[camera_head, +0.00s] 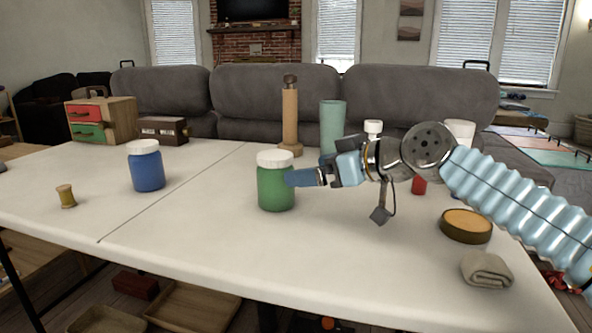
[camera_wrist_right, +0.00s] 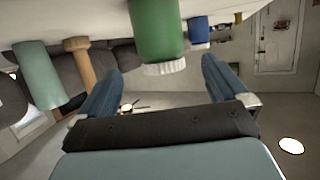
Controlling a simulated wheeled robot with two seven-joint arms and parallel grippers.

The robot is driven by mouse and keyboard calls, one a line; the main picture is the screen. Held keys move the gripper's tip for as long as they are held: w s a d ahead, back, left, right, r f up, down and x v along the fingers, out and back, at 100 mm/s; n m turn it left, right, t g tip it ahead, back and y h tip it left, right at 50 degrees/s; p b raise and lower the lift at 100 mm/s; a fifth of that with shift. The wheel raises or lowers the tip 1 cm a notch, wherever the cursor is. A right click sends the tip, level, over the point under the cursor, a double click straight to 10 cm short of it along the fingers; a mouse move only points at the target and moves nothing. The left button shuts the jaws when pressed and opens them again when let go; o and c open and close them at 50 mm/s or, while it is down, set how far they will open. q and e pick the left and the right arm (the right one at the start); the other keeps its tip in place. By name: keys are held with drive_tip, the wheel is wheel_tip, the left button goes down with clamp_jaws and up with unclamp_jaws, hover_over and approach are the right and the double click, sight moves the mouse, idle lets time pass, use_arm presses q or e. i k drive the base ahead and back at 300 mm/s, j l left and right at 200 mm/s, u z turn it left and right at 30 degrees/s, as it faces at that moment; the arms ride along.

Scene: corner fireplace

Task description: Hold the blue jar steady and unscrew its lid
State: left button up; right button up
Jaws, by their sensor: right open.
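The blue jar (camera_head: 147,171) with its white lid (camera_head: 143,147) stands upright on the left half of the white table. In the right wrist view, which is upside down, the blue jar (camera_wrist_right: 198,32) shows beyond a green jar (camera_wrist_right: 155,30). My right gripper (camera_head: 298,178) is open and empty, at the right side of the green jar (camera_head: 275,190), apart from the blue jar. In the wrist view the green jar's white lid shows between its spread fingers; I cannot tell whether they touch it. My left gripper is not in view.
A wooden spool (camera_head: 66,196) stands left of the blue jar. A wooden drawer box (camera_head: 120,118) and a dark box (camera_head: 163,131) are behind. A pepper mill (camera_head: 290,120) and teal cylinder (camera_head: 332,125) stand behind the green jar. A round tin (camera_head: 466,226) and folded cloth (camera_head: 487,269) lie right.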

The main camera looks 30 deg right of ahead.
sight(147, 170)
drive_tip(key=k+j, duration=0.75)
drive_tip(key=j, duration=0.2)
